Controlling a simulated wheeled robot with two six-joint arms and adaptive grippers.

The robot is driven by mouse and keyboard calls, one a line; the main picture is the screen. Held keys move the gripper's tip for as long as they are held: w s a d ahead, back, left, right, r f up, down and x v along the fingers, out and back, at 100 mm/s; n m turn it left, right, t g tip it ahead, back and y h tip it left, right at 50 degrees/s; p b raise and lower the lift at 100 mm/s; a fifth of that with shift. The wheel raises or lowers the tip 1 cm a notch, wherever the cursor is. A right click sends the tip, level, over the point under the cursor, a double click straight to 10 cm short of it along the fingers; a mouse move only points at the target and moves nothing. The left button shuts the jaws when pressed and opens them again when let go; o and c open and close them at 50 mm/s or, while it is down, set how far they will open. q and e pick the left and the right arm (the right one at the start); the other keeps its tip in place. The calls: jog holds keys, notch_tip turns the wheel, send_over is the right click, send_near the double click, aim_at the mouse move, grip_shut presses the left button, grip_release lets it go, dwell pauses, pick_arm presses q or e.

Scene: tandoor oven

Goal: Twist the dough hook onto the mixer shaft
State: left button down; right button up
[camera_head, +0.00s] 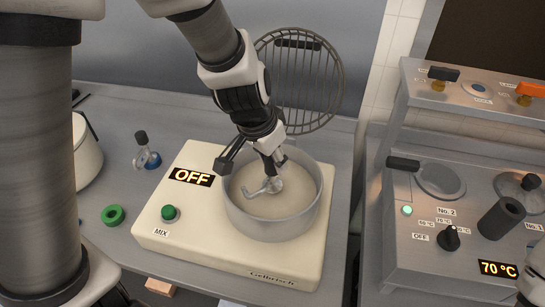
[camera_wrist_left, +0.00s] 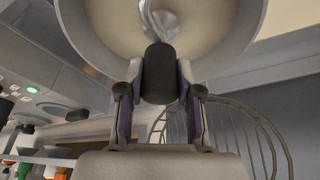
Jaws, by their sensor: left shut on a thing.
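The cream mixer (camera_head: 215,235) stands on the counter, its display reading OFF. Its grey bowl (camera_head: 270,228) is open at the top, and its wall and inside also show in the left wrist view (camera_wrist_left: 85,40). My left gripper (camera_head: 250,158) reaches down over the bowl's back left rim. In the left wrist view, the fingers (camera_wrist_left: 160,85) are shut on the dark grip of the metal dough hook (camera_wrist_left: 152,18). The hook's pale curved end (camera_head: 262,187) is inside the bowl, close to the rounded hub of the mixer shaft (camera_head: 275,183). I cannot tell whether they touch.
A round wire guard (camera_head: 330,85) stands raised behind the bowl. A control unit (camera_head: 390,260) with knobs, reading 70 °C, stands at the right. Part of my right arm shows at the right edge.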

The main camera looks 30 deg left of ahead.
aim_at(271, 184)
dwell(0.8)
pick_arm(q)
jog(key=shift+f+b, duration=1.5)
jog(key=shift+b, duration=0.2)
jog(key=shift+f+m+b, duration=0.15)
jog(key=shift+m+b, duration=0.65)
jog(key=shift+m+h+b, duration=0.3)
jog(key=shift+m, duration=0.1)
jog(key=shift+r+m, duration=0.25)
jog(key=shift+m, duration=0.15)
